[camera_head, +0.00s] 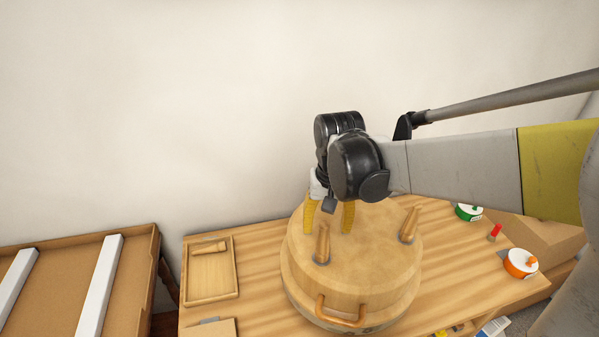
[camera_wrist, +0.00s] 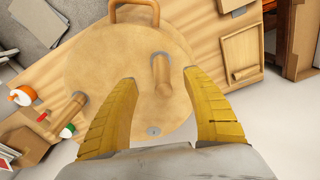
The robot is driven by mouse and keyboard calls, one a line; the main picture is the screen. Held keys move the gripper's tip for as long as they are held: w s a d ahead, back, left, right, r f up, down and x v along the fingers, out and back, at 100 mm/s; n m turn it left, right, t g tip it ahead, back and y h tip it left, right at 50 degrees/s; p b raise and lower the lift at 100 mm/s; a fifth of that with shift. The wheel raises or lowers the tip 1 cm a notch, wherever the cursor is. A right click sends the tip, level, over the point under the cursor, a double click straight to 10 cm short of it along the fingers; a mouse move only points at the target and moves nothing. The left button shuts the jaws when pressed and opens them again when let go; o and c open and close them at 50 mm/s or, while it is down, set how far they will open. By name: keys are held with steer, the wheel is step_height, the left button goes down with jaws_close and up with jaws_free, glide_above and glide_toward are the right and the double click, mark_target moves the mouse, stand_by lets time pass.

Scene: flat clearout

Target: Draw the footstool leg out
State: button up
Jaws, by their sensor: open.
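The round wooden footstool (camera_head: 375,265) lies upside down on the table. One wooden leg (camera_head: 322,245) stands up from its near left part, and another leg (camera_head: 409,225) stands at the right. My gripper (camera_head: 328,229) is over the stool's back left part, fingers pointing down, open and empty. In the wrist view the near left leg (camera_wrist: 162,76) appears between and just beyond the two yellow fingertips, with a gap on each side. The other leg (camera_wrist: 66,114) is left of the fingers. A small metal disc (camera_wrist: 153,131) without a leg shows between the fingers.
A shallow wooden tray (camera_head: 211,284) with a wooden piece lying in it (camera_head: 208,248) is at the left of the table. An orange-white roll (camera_head: 521,263), a green one (camera_head: 468,212) and a red item (camera_head: 495,232) are at the right. The stool has a handle (camera_head: 341,320).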

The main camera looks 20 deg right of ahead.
mark_target(323, 252)
steer(key=shift+w+f+g+p, duration=0.15)
steer(key=shift+w+g+p, duration=0.2)
steer(key=shift+w, duration=0.25)
step_height(323, 252, down, 11)
steer(key=b, duration=0.2)
steer(key=shift+b, duration=0.4)
jaws_close()
